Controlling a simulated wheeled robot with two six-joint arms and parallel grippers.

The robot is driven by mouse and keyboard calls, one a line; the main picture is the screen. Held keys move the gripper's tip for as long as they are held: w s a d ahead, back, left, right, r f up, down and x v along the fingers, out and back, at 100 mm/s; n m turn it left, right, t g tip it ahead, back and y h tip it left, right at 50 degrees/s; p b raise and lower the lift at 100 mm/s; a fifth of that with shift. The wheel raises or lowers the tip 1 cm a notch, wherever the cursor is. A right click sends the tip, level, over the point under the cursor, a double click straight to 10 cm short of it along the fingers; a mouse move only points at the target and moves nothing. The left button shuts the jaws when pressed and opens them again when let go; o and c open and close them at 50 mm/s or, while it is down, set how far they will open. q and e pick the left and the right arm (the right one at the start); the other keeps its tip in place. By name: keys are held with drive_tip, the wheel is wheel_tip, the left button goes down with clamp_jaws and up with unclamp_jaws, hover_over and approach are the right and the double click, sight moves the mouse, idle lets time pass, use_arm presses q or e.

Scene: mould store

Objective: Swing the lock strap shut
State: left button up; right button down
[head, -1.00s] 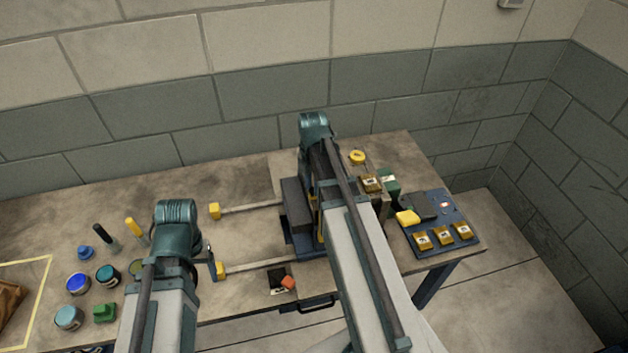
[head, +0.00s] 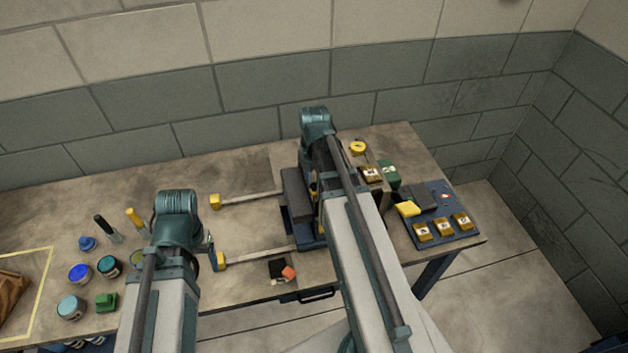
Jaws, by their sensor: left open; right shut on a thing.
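A dark grey mould block (head: 294,196) stands on a blue base (head: 303,238) at the middle right of the bench. Two pale bars with yellow ends reach left from it: the far end (head: 215,201) and the near end (head: 221,259). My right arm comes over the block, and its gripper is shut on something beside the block. The arm hides the fingers and the held thing. I cannot make out the lock strap. My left gripper (head: 212,252) is open beside the near yellow end; I cannot tell if they touch.
A blue panel (head: 468,207) with several yellow blocks is at the right. A yellow round item (head: 358,148) lies behind it. An orange-and-black item (head: 288,272) is near the front edge. Several pots (head: 80,273) and a green block (head: 106,302) stand at left. The rear bench is clear.

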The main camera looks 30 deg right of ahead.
drive_tip(key=c, duration=0.6)
unclamp_jaws()
drive_tip(key=shift+c, duration=0.2)
wheel_tip(320, 180, up, 14)
drive_tip(key=p, duration=1.4)
drive_tip(key=shift+f, duration=0.15)
drive_tip(key=s+a+f+m+b, duration=0.3)
drive_tip(key=a+f+m+b, duration=0.1)
drive_tip(key=a+m, duration=0.3)
drive_tip(key=s+a+f+m+b, duration=0.4)
drive_tip(key=a+f+m+b, duration=0.1)
drive_tip(key=a, duration=0.4)
drive_tip(key=s+a+f+m+h+b, duration=0.1)
drive_tip(key=s+a+f+m+b, duration=0.2)
drive_tip(key=a+m, duration=0.5)
drive_tip(key=shift+s+a+f+m+b, duration=0.15)
drive_tip(key=shift+s+f+m+b, duration=0.2)
drive_tip(key=shift+f+b, duration=0.65)
